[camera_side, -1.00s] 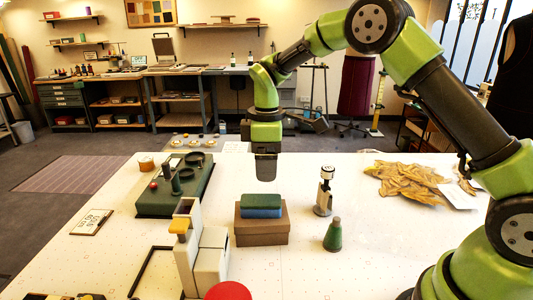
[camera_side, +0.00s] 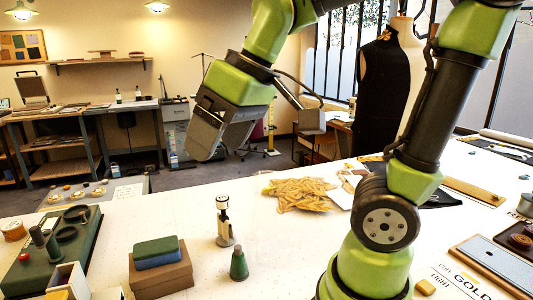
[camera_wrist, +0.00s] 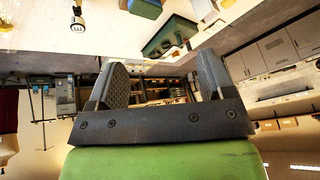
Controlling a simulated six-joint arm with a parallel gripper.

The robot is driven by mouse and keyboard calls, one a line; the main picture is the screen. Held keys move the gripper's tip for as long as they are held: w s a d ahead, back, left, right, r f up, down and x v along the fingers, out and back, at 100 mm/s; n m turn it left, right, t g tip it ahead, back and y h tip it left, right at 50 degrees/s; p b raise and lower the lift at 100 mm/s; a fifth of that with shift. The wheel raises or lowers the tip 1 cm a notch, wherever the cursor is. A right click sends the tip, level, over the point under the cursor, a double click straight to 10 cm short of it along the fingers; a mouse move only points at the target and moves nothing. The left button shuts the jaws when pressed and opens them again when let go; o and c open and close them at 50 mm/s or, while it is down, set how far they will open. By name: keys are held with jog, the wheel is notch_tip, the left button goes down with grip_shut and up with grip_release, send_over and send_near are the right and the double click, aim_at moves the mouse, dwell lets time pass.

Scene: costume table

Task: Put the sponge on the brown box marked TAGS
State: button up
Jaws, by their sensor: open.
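The sponge, a two-layer block with a green top and blue underside (camera_side: 157,251), lies flat on the brown box (camera_side: 162,279) at the lower left of the side view. No TAGS marking is readable on the faces I see. My gripper (camera_side: 214,146) hangs in the air, tilted, well above the table and apart from the sponge. In the wrist view my gripper's two dark fingers (camera_wrist: 163,80) are spread wide with nothing between them. A green block at that view's top edge (camera_wrist: 145,7) looks like the sponge, partly cut off.
A crumpled tan cloth (camera_side: 300,194) lies behind. White table between is clear.

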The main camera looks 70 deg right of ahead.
jog(key=s+f+m+t, duration=0.1)
jog(key=s+m+t, duration=0.1)
jog(key=s, duration=0.5)
jog(key=shift+a+f+m, duration=0.2)
jog(key=shift+a+m, duration=0.05)
jog(key=shift+m, duration=0.55)
